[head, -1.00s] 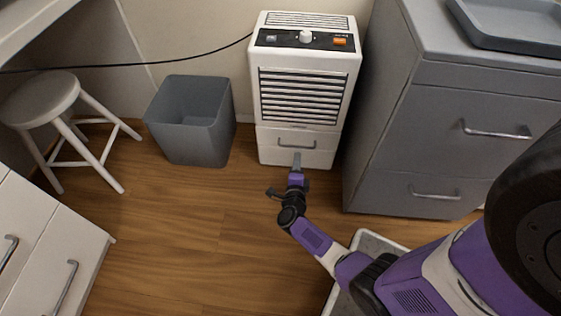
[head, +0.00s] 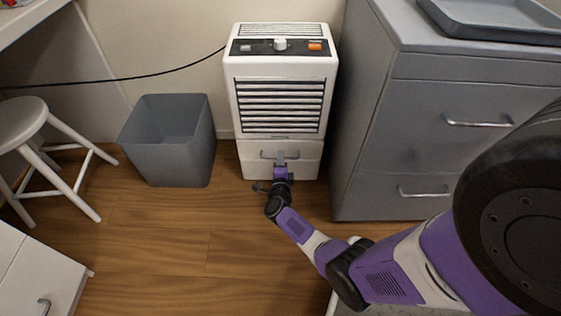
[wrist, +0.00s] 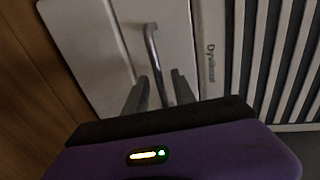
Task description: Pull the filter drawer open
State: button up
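The filter drawer (head: 252,168) is the white lower front of the white appliance (head: 236,95), and it looks shut. It has a grey bar handle (head: 266,154). My gripper (head: 281,160) is at the drawer front, at the handle. In the wrist view, the handle (wrist: 151,45) runs between the two grey fingers of my gripper (wrist: 159,80), which stand apart on either side of it. The fingers do not appear closed on the bar. The lower end of the handle is partly hidden by the gripper.
A grey bin (head: 165,150) stands left of the appliance, with a white stool (head: 30,140) further left. A grey cabinet (head: 400,130) with a tray (head: 495,22) on top stands close on the right. Wooden floor (head: 190,235) in front is partly clear.

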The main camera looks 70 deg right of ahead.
grip_shut()
dwell(1.3)
